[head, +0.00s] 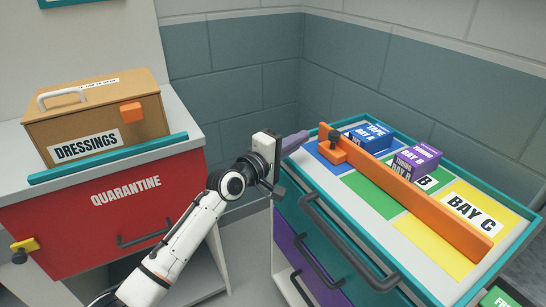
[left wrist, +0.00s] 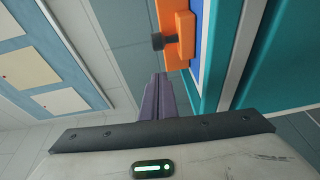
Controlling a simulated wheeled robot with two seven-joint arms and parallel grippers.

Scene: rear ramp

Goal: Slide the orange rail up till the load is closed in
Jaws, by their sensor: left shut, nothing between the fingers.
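The orange rail (head: 420,200) lies lengthwise across the tray top (head: 522,211) of the cart, from its left end to the yellow bay C. A dark knob (head: 335,136) stands at its left end; the knob also shows in the left wrist view (left wrist: 165,41). The load is a blue box (head: 368,137) and a purple box (head: 418,161), both on the rail's far side. My left gripper (head: 304,136) is shut and empty, its purple fingers by the tray's left rim, apart from the knob. My right gripper is not in view.
A brown dressings case (head: 135,130) stands on the red quarantine cabinet (head: 75,225) at left. The tray's teal rim (head: 395,280) rises around the bays. Block walls (head: 230,90) close off the back. Green and yellow floor of the tray is bare on the rail's near side.

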